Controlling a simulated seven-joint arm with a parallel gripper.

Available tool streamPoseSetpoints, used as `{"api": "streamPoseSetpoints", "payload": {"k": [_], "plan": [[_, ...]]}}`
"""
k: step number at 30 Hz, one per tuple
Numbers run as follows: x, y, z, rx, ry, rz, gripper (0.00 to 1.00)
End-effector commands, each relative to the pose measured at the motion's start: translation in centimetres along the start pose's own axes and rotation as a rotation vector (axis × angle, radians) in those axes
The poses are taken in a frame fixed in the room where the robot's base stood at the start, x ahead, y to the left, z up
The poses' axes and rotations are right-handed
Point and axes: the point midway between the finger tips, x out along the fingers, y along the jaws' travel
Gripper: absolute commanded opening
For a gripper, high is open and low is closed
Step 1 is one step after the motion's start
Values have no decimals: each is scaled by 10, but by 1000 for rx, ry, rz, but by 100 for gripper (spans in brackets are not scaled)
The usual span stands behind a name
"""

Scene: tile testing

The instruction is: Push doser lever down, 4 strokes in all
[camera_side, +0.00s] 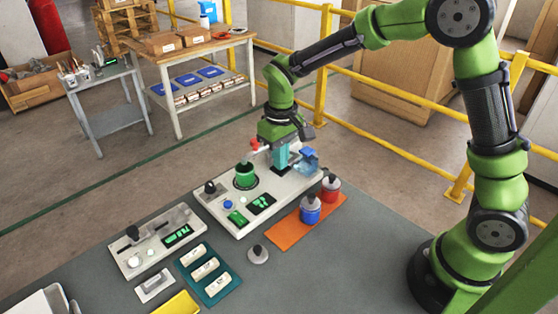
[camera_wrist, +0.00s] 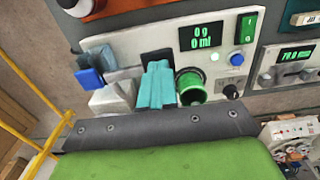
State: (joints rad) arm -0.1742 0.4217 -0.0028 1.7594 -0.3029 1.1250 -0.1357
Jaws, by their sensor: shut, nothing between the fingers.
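My gripper (camera_side: 281,157) is shut and empty, its teal fingers pointing down over the dosing station's light panel (camera_side: 228,216). The fingers (camera_wrist: 157,84) also show in the wrist view, close together. A green cup (camera_side: 245,176) stands on a dark round pad left of the fingers; it also shows in the wrist view (camera_wrist: 190,85). A red knob (camera_side: 254,143) sits above the cup, beside my gripper. A blue part (camera_side: 308,154) is right of the fingers. The lever is not clearly made out; my gripper partly covers the doser. I cannot tell whether the fingers touch it.
The display (camera_wrist: 208,35) reads 0 g and 0 ml. An orange mat (camera_side: 287,237) with a blue pot (camera_side: 310,210) and a red pot (camera_side: 331,188) lies at the right. A second device (camera_side: 150,246) and a teal tray (camera_side: 220,287) lie at the left front.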

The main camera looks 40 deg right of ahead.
Motion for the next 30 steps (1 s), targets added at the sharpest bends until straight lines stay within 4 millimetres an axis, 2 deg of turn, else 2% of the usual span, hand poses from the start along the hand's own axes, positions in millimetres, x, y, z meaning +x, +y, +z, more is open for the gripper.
{"api": "streamPoseSetpoints", "payload": {"k": [7,14,30], "plan": [[14,1,0,1,-2,2,0],[12,1,0,1,-1,2,0],[-22,1,0,1,1,1,0]]}}
